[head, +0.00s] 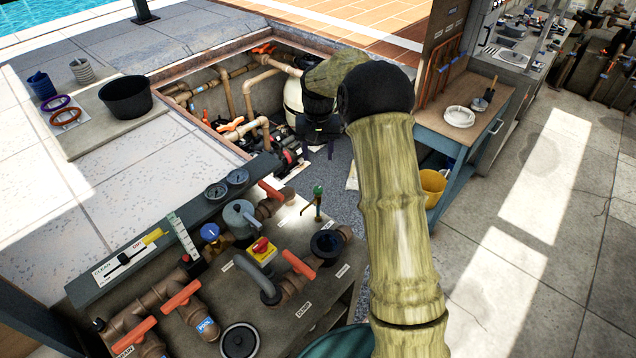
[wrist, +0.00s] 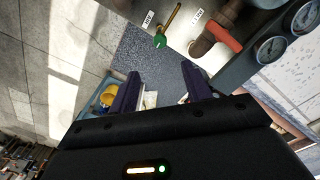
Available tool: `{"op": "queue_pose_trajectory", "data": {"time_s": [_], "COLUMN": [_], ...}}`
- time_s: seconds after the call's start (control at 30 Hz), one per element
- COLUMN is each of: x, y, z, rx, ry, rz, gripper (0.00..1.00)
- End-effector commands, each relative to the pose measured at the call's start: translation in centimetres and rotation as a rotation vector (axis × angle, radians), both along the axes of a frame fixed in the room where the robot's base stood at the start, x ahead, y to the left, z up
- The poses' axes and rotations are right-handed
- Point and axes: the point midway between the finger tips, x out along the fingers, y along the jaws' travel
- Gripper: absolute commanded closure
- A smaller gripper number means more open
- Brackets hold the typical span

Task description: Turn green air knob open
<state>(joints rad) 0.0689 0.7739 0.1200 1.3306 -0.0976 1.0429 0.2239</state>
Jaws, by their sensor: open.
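The green air knob (head: 318,190) sits on top of a thin brass fitting on the grey panel bench, near its back right edge. It also shows in the wrist view as a small green knob (wrist: 160,41) with its brass stem. My gripper (head: 320,148) is beyond the knob in the head view, apart from it. In the wrist view my gripper (wrist: 160,72) has its two dark fingers spread, with nothing between them. The knob lies past the fingertips there.
A red-handled valve (head: 271,192), two gauges (head: 226,183) and a dark round cap (head: 326,243) stand around the knob. The pump pit (head: 245,95) lies behind. A workbench (head: 440,115) with a yellow bucket (head: 432,182) is at the right. Air above the knob is clear.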

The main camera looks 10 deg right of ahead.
Motion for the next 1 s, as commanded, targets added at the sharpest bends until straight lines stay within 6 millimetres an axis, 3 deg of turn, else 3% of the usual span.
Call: {"op": "queue_pose_trajectory", "data": {"time_s": [0.6,0.8,1.0], "x": [-0.1,0.0,0.0], "y": [0.0,0.0,0.0], "z": [-10.6,-12.8,-13.2], "rx": [0.001,0.000,0.000], "ry": [0.004,0.001,0.000], "rz": [0.000,0.001,0.001], "gripper": [0.51,0.51,0.51]}}
